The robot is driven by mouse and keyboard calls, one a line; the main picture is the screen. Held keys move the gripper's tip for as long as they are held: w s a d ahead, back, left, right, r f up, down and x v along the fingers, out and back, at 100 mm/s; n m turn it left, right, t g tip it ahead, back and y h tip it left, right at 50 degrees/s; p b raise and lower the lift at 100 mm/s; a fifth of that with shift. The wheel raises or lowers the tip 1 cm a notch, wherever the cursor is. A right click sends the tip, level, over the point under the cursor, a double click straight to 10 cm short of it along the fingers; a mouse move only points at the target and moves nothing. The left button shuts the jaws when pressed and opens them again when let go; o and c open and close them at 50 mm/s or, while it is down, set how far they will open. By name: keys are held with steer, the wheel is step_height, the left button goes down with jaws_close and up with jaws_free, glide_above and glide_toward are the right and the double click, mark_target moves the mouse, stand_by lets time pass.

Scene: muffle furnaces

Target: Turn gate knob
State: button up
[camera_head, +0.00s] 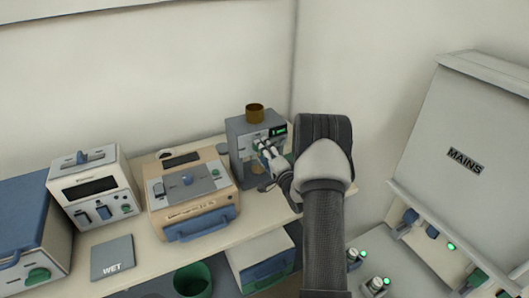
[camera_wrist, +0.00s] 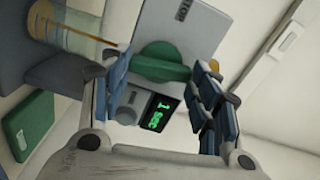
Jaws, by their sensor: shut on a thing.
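The grey machine (camera_head: 241,137) stands at the back right of the bench, with a brass cup (camera_head: 255,113) on top and a small green-lit display (camera_head: 278,130). In the wrist view the display (camera_wrist: 160,114) reads "1 sec". A green knob (camera_wrist: 163,62) with a bar-shaped grip is on the machine's front face. My gripper (camera_head: 266,153) reaches the front of this machine from the right. In the wrist view my gripper (camera_wrist: 161,72) has one finger on each side of the knob and is shut on it. In the head view the fingers hide the knob.
A beige device (camera_head: 190,190) with a blue handle and a white device (camera_head: 95,185) stand left on the bench. A "WET" plate (camera_head: 112,258) lies in front. A green bin (camera_head: 192,280) is below. A "MAINS" cabinet (camera_head: 465,160) is on the right.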

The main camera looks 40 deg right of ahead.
steer(key=shift+m, duration=0.9)
steer(key=o, duration=1)
steer(key=shift+o, duration=0.2)
steer(key=shift+s, duration=0.1)
steer(key=v, duration=1.1)
steer(key=shift+s, duration=0.4)
steer(key=shift+w, duration=0.1)
